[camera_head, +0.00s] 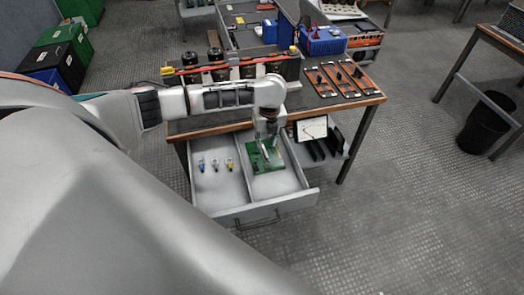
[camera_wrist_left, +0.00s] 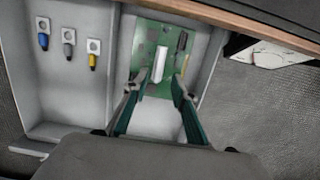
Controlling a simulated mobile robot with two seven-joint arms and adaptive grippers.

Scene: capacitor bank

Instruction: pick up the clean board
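The green circuit board (camera_head: 275,161) lies in the right compartment of the open drawer (camera_head: 233,212). In the left wrist view the board (camera_wrist_left: 148,47) has a white block and a dark part on it, and its far end is near the table edge. My left gripper (camera_head: 265,147) points down over the board. My right gripper is not in view.
The drawer's left compartment holds three small parts, coloured blue, grey and yellow (camera_wrist_left: 92,60). A divider separates the compartments. A tablet-like panel (camera_head: 311,129) stands right of the drawer. Three orange-framed units (camera_head: 342,80) lie on the table.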

